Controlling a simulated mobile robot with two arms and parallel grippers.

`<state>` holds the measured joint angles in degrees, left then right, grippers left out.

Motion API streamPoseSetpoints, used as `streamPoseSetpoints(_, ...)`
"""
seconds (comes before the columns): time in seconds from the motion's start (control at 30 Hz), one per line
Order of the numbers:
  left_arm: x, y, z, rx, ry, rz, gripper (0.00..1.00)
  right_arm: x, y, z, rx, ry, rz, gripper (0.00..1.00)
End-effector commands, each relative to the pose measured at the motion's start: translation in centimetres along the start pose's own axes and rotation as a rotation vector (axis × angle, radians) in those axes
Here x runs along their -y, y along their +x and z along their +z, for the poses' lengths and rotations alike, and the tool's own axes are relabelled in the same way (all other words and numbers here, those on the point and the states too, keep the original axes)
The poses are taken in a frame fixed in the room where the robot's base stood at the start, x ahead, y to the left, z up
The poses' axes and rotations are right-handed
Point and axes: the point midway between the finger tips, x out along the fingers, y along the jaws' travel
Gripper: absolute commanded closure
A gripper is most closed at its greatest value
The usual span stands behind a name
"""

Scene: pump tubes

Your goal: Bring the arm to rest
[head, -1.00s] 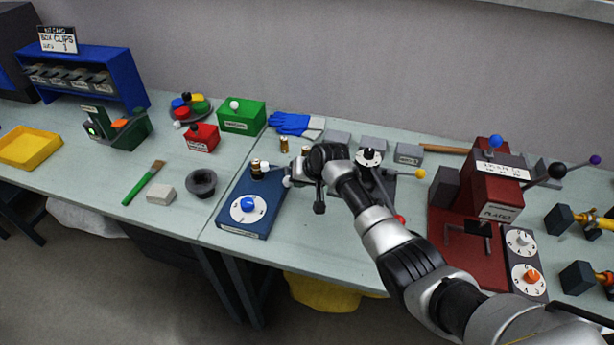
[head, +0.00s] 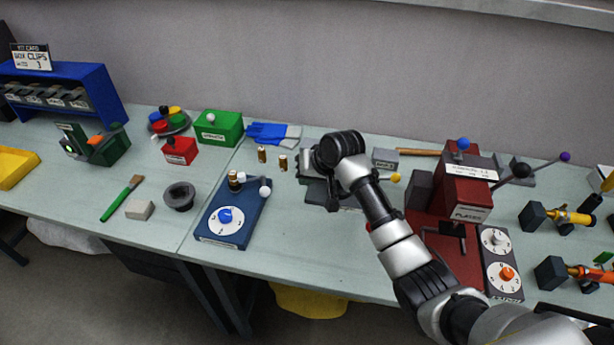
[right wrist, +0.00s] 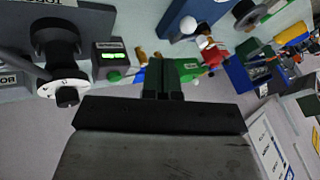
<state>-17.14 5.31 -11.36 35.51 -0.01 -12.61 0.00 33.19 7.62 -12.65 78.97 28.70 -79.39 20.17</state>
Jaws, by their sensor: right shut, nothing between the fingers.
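My right arm reaches in from the lower right of the head view. Its dark wrist (head: 340,150) is over the back middle of the bench, and the fingers cannot be made out there. In the right wrist view the right gripper (right wrist: 163,82) is shut and empty. My left gripper is not in view. A blue base with a white dial (head: 226,217) stands left of the wrist, with a brass and black cylinder (head: 234,181) at its back. Two brass cylinders, one left (head: 262,154) and one right (head: 283,162), stand upright behind it.
The red press (head: 465,190) with lever balls stands right of the arm. A green box (head: 219,127), a red box (head: 180,151) and blue gloves (head: 272,133) are at the back left. The bench front between the blue base and the press is mostly clear.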

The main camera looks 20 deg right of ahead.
Motion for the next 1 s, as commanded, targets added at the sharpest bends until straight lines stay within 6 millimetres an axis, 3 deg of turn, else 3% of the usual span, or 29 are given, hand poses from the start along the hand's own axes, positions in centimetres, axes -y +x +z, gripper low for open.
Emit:
streamPoseSetpoints(0.23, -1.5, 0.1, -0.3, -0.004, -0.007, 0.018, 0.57, 0.1, -0.6, 0.1, 0.000, -0.001, -0.001, 1.00)
streamPoseSetpoints(0.67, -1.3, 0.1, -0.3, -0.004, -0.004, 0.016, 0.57, -0.1, -0.5, 0.5, 0.003, -0.004, 0.002, 1.00)
streamPoseSetpoints(0.77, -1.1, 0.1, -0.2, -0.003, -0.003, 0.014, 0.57, -0.7, 0.0, 2.6, 0.015, -0.024, 0.015, 1.00)
streamPoseSetpoints(0.83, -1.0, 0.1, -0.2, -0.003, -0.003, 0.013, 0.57, -1.5, 0.3, 5.4, 0.027, -0.051, 0.034, 1.00)
streamPoseSetpoints(1.0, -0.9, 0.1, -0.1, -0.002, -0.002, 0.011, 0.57, -3.9, -0.4, 14.3, 0.059, -0.143, 0.104, 1.00)
